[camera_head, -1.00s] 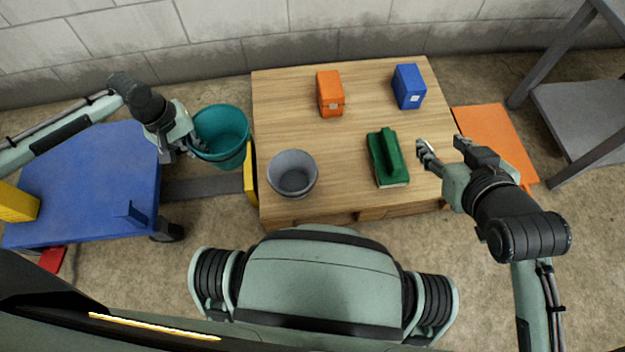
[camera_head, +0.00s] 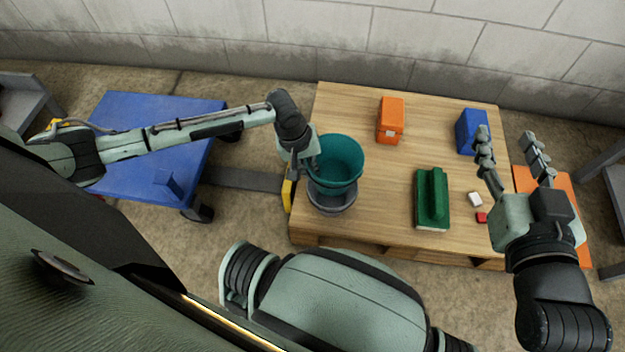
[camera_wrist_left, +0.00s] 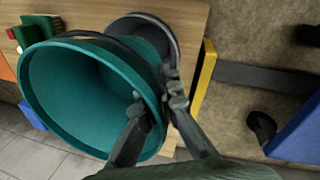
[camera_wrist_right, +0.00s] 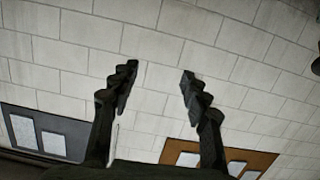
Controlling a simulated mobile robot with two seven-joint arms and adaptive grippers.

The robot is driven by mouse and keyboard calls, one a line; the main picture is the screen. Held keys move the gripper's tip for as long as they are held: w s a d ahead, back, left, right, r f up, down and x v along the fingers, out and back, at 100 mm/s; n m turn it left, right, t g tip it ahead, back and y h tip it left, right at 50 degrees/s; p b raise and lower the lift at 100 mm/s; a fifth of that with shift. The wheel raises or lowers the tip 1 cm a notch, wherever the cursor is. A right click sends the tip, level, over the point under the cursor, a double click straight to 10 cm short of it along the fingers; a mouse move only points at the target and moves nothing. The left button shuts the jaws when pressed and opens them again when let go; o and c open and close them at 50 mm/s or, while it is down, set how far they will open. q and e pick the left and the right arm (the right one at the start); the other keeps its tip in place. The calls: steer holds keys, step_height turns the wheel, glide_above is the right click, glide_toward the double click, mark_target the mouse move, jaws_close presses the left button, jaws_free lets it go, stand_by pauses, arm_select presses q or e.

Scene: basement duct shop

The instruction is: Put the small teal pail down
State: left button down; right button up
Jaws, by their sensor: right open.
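The teal pail (camera_head: 340,158) is upright at the near left of the wooden pallet top, over the grey bucket (camera_head: 331,206). My left gripper (camera_head: 310,165) is shut on the teal pail's rim. In the left wrist view, one finger is inside the wall of the teal pail (camera_wrist_left: 75,95) and one outside. The grey bucket (camera_wrist_left: 143,28) shows beyond it there. I cannot tell whether the two touch. My right gripper (camera_head: 507,137) is open and empty above the pallet's right edge.
On the pallet (camera_head: 350,112) are an orange box (camera_head: 390,122), a blue box (camera_head: 470,132), a green brush-like block (camera_head: 432,200), and small white (camera_head: 475,199) and red (camera_head: 482,217) pieces. A blue cart (camera_head: 140,180) stands left. The pallet's middle is clear.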

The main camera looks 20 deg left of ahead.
arm_select(q)
steer(key=shift+d+f, duration=0.15)
steer(key=shift+d, duration=0.05)
steer(key=x, duration=0.1)
steer(key=b+x, duration=0.1)
steer(key=x, duration=0.1)
steer(key=shift+s+a+f, duration=0.15)
steer(key=shift+a+f, duration=0.1)
steer(key=shift+f, duration=0.2)
arm_select(e)
steer(key=a+r+t+y, duration=0.2)
steer(key=a+r+t, duration=0.1)
steer(key=r, duration=0.4)
steer(key=shift+s, duration=0.3)
arm_select(q)
steer(key=shift+f, duration=0.15)
arm_select(e)
steer(key=shift+f, duration=0.1)
arm_select(q)
steer(key=shift+f, duration=0.45)
steer(key=c, duration=1.7)
jaws_free()
steer(key=shift+s, duration=0.1)
arm_select(e)
steer(key=shift+w+d+f, duration=0.1)
steer(key=shift+d+f, duration=0.1)
steer(key=shift+f, duration=0.1)
